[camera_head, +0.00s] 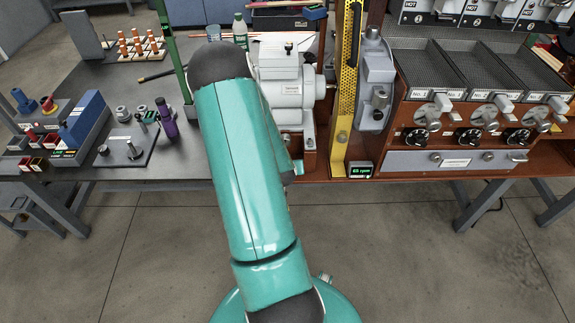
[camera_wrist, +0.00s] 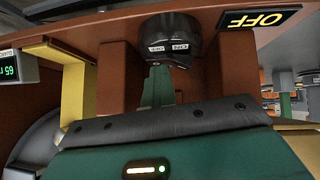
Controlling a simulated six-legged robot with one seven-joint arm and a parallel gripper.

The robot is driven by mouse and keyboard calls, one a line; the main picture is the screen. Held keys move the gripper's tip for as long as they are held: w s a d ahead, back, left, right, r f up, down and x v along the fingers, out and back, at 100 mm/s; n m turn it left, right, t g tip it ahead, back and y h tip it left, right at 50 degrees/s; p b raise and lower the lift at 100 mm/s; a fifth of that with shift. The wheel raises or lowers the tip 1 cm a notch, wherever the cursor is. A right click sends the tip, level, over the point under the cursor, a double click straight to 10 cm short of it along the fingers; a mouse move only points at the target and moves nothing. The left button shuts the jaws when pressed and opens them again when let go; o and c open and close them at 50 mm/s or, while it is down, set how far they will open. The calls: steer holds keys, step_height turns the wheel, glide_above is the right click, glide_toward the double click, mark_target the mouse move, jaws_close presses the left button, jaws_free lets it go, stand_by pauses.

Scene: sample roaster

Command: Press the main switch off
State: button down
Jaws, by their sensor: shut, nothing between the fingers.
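The main switch (camera_wrist: 174,32) is a dark round housing with small ON and OFF labels on its face, mounted on a red-brown panel. It shows in the wrist view at top centre. A black plate reading OFF (camera_wrist: 258,18) in yellow, upside down in this view, sits beside it on the right. My gripper (camera_wrist: 158,78) is shut and empty, its green fingertips right by the labelled face of the switch. I cannot tell whether they touch it. In the head view my arm covers the switch and the gripper.
A red-brown post (camera_wrist: 119,78) and a yellow bracket (camera_wrist: 60,52) stand close on the left in the wrist view. An rpm display (camera_head: 360,170) sits at the roaster's front edge, right of my arm. A purple-handled tool (camera_head: 166,118) stands on the dark table at left.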

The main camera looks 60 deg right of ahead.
steer(key=shift+w, duration=0.15)
steer(key=shift+w+a, duration=0.4)
steer(key=shift+w, duration=0.25)
